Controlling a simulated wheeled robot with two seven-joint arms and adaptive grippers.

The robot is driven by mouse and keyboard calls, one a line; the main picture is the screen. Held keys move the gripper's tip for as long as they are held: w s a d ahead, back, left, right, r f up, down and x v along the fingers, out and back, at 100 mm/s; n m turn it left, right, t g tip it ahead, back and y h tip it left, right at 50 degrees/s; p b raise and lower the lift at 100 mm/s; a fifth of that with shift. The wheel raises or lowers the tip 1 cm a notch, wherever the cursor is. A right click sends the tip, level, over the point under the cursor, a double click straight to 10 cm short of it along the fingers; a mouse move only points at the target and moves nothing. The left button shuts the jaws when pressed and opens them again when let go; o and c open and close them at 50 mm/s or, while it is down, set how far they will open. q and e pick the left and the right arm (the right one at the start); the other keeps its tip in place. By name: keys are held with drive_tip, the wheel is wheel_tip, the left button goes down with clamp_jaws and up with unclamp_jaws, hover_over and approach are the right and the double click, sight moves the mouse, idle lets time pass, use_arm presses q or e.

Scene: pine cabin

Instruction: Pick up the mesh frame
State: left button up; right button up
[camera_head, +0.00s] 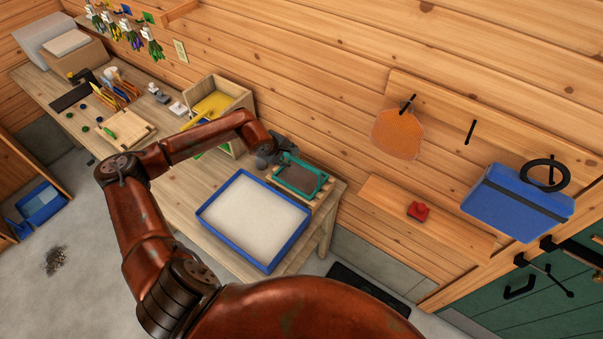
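The mesh frame looks like the teal rectangular frame (324,181) with a dark grey-brown panel inside. It is at the right end of the workbench, on or just above a light slatted wooden piece (321,199). My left arm reaches across the bench, and my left gripper (279,154) is at the frame's left, far corner. It touches or nearly touches the frame. The fingers are too small and dark to show whether they are open or closed on it. My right gripper is not in view.
A blue-rimmed tray (203,213) with a pale filling lies in front of the frame. A wooden box with a yellow inside (226,88) stands behind my forearm. An orange mesh paddle (398,134) and a blue case (515,204) are at the wall, right.

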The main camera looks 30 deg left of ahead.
sight(296, 159)
use_arm(q)
drive_tip(key=shift+w+d+f, duration=0.1)
drive_tip(key=shift+w+f, duration=0.2)
drive_tip(key=shift+f, duration=0.1)
drive_tip(key=x, duration=0.1)
drive_tip(key=p+x, duration=0.1)
drive_tip(key=x, duration=0.1)
drive_tip(key=p+x, duration=0.1)
drive_tip(key=x, duration=0.1)
drive_tip(key=shift+d+f, duration=0.15)
drive_tip(key=shift+d, duration=0.15)
drive_tip(key=shift+s, duration=0.1)
drive_tip(key=shift+c, duration=0.7)
clamp_jaws()
